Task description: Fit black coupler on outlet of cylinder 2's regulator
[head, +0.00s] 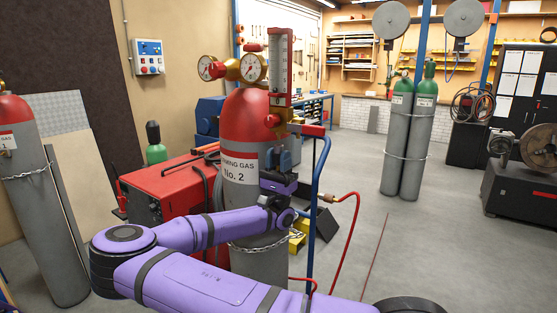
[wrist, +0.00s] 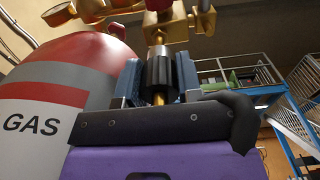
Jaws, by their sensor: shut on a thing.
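Cylinder 2 (head: 241,125) is grey with a red shoulder and a "No. 2" label. Its brass regulator (head: 253,67) carries two round gauges and a red upright flow tube (head: 280,67). My gripper (head: 281,158) is beside the cylinder's red shoulder, below the flow tube. In the wrist view, my gripper (wrist: 160,82) is shut on the black coupler (wrist: 160,68), held upright with brass showing below it. A brass outlet stem (wrist: 157,36) of the regulator body (wrist: 166,18) is directly above the coupler, roughly in line. I cannot tell whether they are joined. The coupler is hidden in the head view.
A blue trolley post (head: 318,200) stands just right of my gripper. A red hose (head: 354,235) with a brass end (head: 328,198) hangs there. A red machine (head: 165,190) stands left of cylinder 2. Open floor (head: 400,240) lies to the right.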

